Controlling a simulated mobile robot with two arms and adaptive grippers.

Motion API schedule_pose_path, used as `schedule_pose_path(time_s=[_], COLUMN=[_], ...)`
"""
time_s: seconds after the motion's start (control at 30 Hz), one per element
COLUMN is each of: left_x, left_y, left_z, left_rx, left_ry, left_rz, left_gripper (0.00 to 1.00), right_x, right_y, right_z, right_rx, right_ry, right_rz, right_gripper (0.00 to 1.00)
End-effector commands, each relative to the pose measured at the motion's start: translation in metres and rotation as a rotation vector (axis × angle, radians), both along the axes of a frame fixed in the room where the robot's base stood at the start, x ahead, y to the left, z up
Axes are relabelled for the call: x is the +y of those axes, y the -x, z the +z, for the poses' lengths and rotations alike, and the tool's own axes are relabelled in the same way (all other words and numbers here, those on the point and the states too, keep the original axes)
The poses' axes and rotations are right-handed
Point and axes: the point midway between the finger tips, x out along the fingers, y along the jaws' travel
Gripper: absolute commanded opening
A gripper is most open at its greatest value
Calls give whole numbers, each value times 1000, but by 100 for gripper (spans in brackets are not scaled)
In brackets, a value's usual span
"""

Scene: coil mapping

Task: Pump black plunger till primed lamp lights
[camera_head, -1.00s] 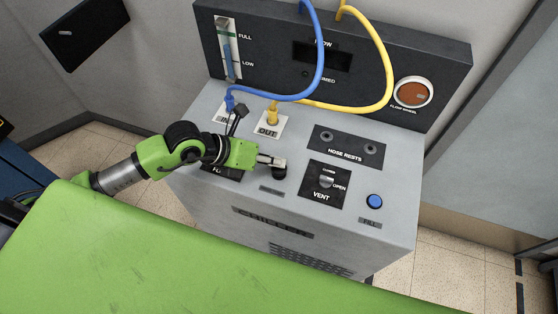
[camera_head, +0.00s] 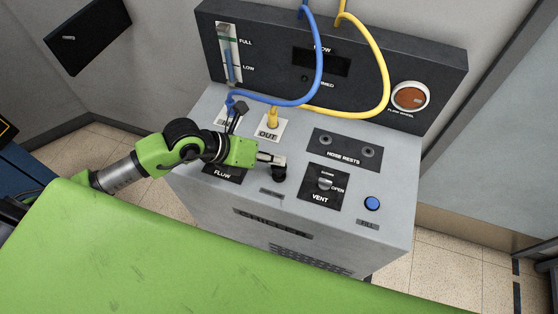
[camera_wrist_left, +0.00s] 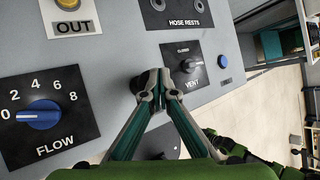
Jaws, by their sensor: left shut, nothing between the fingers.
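The black plunger (camera_head: 279,175) stands on the chiller's grey top, left of the VENT plate. My left gripper (camera_head: 279,161) is shut and empty, with its fingertips right at the plunger's head. In the left wrist view the plunger (camera_wrist_left: 138,84) shows dark beside and behind the shut fingertips (camera_wrist_left: 152,78), which hide part of it. I cannot tell whether they touch. The small primed lamp (camera_head: 305,78) on the dark back panel looks unlit, and the blue hose covers part of its label. My right gripper is out of view.
The blue hose (camera_head: 320,50) and yellow hose (camera_head: 388,75) arch over the top behind my gripper. The FLOW dial (camera_wrist_left: 38,115), VENT knob (camera_head: 325,184) and blue FILL button (camera_head: 372,203) are nearby. A green surface (camera_head: 190,250) fills the foreground.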

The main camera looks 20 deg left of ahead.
Motion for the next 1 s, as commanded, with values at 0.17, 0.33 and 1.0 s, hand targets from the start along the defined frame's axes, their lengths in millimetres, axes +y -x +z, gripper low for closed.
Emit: schedule_pose_path(time_s=[0.17,0.33,1.0], left_x=[0,0,0], left_y=[0,0,-1], left_z=[12,12,55], left_rx=[-1,-1,-2], left_ry=[1,1,1], left_rz=[0,0,1], left_gripper=[0,0,0], right_x=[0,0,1], right_y=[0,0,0], right_z=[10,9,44], right_rx=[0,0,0], right_ry=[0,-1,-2], right_rz=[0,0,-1], right_gripper=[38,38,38])
